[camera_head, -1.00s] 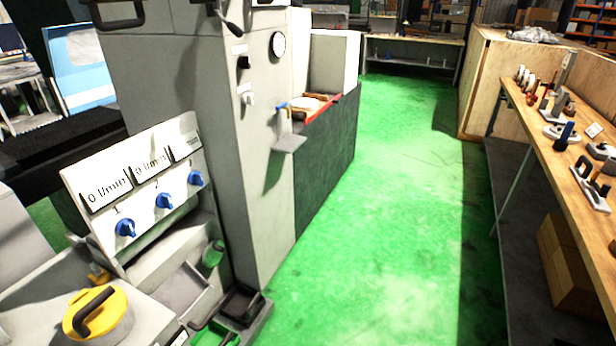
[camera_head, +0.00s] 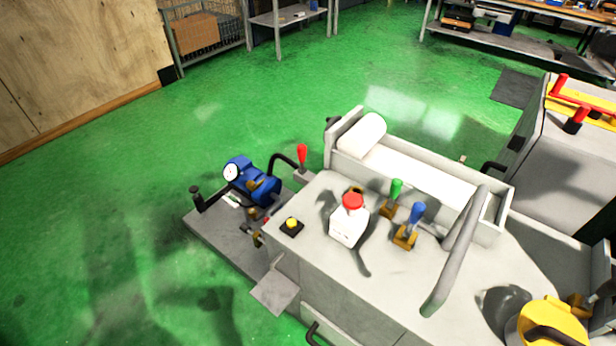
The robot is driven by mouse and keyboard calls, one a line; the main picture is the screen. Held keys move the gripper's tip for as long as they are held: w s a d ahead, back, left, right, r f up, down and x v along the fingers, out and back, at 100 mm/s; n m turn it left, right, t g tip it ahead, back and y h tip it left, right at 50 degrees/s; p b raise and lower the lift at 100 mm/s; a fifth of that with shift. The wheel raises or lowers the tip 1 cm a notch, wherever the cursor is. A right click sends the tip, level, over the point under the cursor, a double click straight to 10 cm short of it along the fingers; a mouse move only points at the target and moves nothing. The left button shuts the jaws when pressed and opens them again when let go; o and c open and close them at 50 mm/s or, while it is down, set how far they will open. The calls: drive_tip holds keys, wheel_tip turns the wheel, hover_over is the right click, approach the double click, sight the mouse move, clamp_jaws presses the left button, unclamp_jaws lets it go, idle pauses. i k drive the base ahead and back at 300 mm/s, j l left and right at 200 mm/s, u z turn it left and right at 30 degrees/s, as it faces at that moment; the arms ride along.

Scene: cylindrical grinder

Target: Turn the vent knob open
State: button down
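I cannot tell which part is the vent knob. A blue pump-like unit (camera_head: 258,186) with a round white gauge (camera_head: 231,172) stands on a grey plate (camera_head: 215,228) at the machine's left end. Beside it is a red-handled lever (camera_head: 302,156), and small brass fittings sit below. On the machine top (camera_head: 315,255) are a yellow button (camera_head: 291,225), a white box with a red button (camera_head: 349,222), a green lever (camera_head: 395,190) and a blue lever (camera_head: 412,220). A yellow cap (camera_head: 552,318) with a dark handle is cut off at the lower right. My gripper is not in view.
A grey tray (camera_head: 343,150) with a white roll lies behind the levers. A thick grey bent handle (camera_head: 455,260) rises in front. Green floor (camera_head: 110,215) is clear to the left and behind. A wooden wall (camera_head: 75,60), a shelf and a workbench stand farther back.

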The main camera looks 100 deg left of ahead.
sight(250, 185)
drive_tip(key=u, duration=3.2)
drive_tip(key=i+j, duration=0.3)
drive_tip(key=i, duration=0.2)
drive_tip(key=i+j+u, duration=0.1)
drive_tip(key=i+j, duration=0.15)
drive_tip(key=i, duration=0.3)
drive_tip(key=i+j, duration=0.25)
drive_tip(key=i, duration=0.25)
